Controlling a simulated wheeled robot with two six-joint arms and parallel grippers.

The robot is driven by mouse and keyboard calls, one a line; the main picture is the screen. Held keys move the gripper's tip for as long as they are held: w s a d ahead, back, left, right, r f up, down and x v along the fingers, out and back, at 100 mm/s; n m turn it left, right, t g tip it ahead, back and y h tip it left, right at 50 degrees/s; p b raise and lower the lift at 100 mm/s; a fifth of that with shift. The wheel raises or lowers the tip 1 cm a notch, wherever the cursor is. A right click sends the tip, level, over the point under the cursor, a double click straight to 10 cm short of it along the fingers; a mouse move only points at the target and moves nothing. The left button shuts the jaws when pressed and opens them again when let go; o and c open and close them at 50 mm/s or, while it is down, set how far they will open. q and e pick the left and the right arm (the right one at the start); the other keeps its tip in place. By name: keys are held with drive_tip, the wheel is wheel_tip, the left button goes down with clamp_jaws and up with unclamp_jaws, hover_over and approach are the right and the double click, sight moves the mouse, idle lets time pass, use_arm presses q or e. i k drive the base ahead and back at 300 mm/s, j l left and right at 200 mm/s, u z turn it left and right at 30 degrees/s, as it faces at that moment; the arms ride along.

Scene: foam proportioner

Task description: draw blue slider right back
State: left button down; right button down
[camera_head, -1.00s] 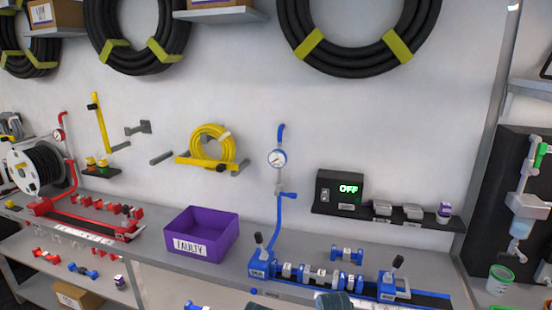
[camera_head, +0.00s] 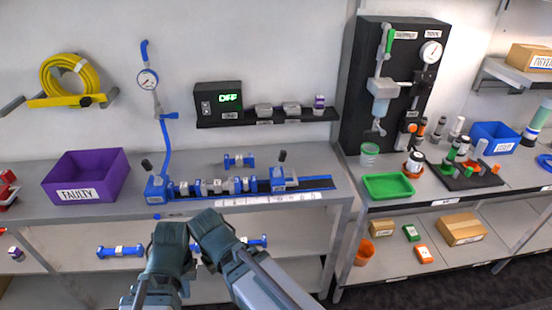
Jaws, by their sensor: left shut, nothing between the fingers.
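The blue slider (camera_head: 284,180), a blue block with a black lever, sits on the right part of the blue-edged rail. Bare dark rail (camera_head: 318,184) shows to its right. A blue end block (camera_head: 157,187) with a black lever stands at the rail's left end. Several grey and blue couplings (camera_head: 218,186) lie in a row between the two blocks. My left gripper (camera_head: 170,234) is shut and empty, in front of and below the bench's front edge. My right gripper (camera_head: 208,226) is close beside it; its fingers are not clear. Neither gripper touches the slider.
A loose blue coupling (camera_head: 239,161) lies behind the rail. A purple bin (camera_head: 86,177) labelled FAULTY stands left. A blue pipe with a gauge (camera_head: 148,79) rises behind the left block. A box reading OFF (camera_head: 218,101) sits on the wall shelf. A green tray (camera_head: 388,186) stands right.

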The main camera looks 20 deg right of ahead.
sight(278, 185)
drive_tip(key=k+l, duration=0.1)
drive_tip(key=l, duration=0.45)
drive_tip(key=k+l, duration=0.1)
drive_tip(key=l, duration=0.45)
drive_tip(key=k+l, duration=0.1)
drive_tip(key=l, duration=0.5)
